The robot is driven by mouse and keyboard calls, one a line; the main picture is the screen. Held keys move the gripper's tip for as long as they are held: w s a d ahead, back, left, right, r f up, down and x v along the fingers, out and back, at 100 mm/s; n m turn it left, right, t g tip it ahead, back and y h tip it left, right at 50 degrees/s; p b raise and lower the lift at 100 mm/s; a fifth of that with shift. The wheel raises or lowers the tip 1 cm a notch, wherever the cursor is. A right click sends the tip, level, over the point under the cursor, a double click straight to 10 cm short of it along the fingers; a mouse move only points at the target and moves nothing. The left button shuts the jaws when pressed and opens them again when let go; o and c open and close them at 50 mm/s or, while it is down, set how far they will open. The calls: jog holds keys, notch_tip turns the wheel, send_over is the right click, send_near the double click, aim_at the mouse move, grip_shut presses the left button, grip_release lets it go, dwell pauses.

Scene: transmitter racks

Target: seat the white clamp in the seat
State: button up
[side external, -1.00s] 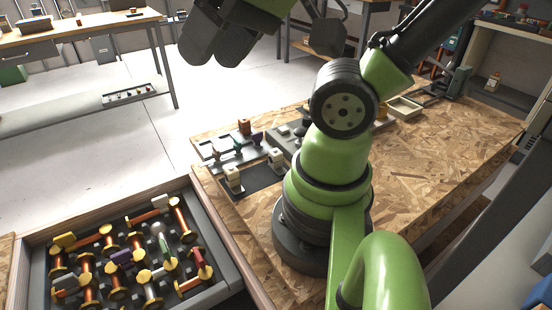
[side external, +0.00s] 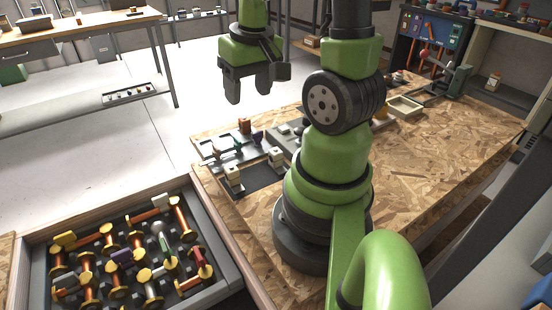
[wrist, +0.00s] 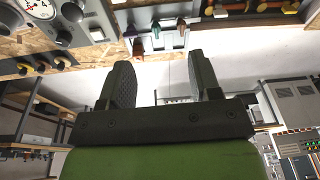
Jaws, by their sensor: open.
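My gripper (side external: 248,88) hangs in the air beyond the bench's far left edge, above the floor. Its two fingers are apart and empty, also in the wrist view (wrist: 162,75). A small white block-like piece (side external: 161,201), perhaps the white clamp, lies among the parts in the drawer at lower left, far from my gripper. A pale rounded piece (side external: 158,228) lies nearby; I cannot tell which is the clamp. A dark plate with cream blocks (side external: 262,181) is at the bench's left end. I cannot make out which place is the seat.
The open drawer (side external: 232,262) holds several orange spools with yellow ends. A grey panel with coloured handles (side external: 228,155) lies on the bench, also at the top of the wrist view (wrist: 150,42). A shallow tray (side external: 405,107) is farther back. The bench's right part is clear.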

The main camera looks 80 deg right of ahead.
jog(key=s+d+f+m+g+y, duration=0.1)
jog(key=s+d+f+g, duration=0.1)
jog(key=s+d+f, duration=0.3)
send_over(276, 151)
jog(key=f, duration=0.5)
jog(key=shift+a+f, duration=0.1)
jog(key=shift+a, duration=0.25)
jog(key=shift+d+f, duration=0.2)
jog(key=shift+f, duration=1.2)
jog(key=shift+d+f, duration=0.15)
jog(key=shift+f, duration=1.2)
jog(key=c, duration=1)
jog(key=shift+r, duration=0.1)
notch_tip(276, 151, up, 9)
jog(key=w+d+r, duration=0.1)
jog(key=w+d, duration=0.3)
jog(key=w, duration=0.4)
jog(key=w+d+r, duration=0.1)
jog(key=w+d, duration=0.2)
jog(key=w, duration=0.4)
notch_tip(276, 151, down, 9)
jog(key=shift+w+d+f, duration=0.1)
jog(key=shift+d+f, duration=0.05)
jog(key=shift+f, duration=0.05)
